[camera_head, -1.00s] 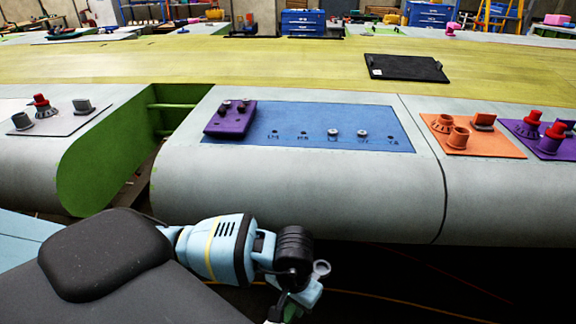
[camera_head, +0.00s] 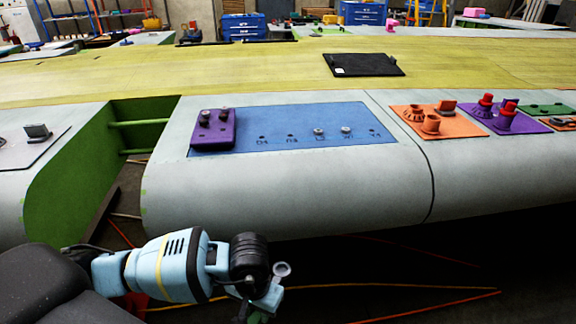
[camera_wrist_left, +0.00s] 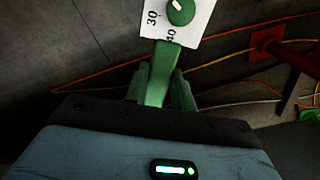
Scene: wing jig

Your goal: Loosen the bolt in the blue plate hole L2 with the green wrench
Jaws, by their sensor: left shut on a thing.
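The blue plate (camera_head: 285,145) lies on the grey wing edge, with a row of small holes and markings too small to read surely. Two grey bolts stand in it, one near the middle (camera_head: 319,131) and one to its right (camera_head: 346,131); I cannot tell which is at L2. My left gripper (camera_head: 258,302) is low in front of the wing, apart from the plate, shut on the green wrench. My right gripper is out of view.
A purple block (camera_head: 213,130) with dark knobs sits on the plate's left end. An orange plate (camera_head: 446,133) and a purple plate with red-topped parts (camera_head: 480,118) lie to the right. A green-sided gap (camera_head: 80,160) opens at left. A black panel (camera_head: 362,65) lies behind.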

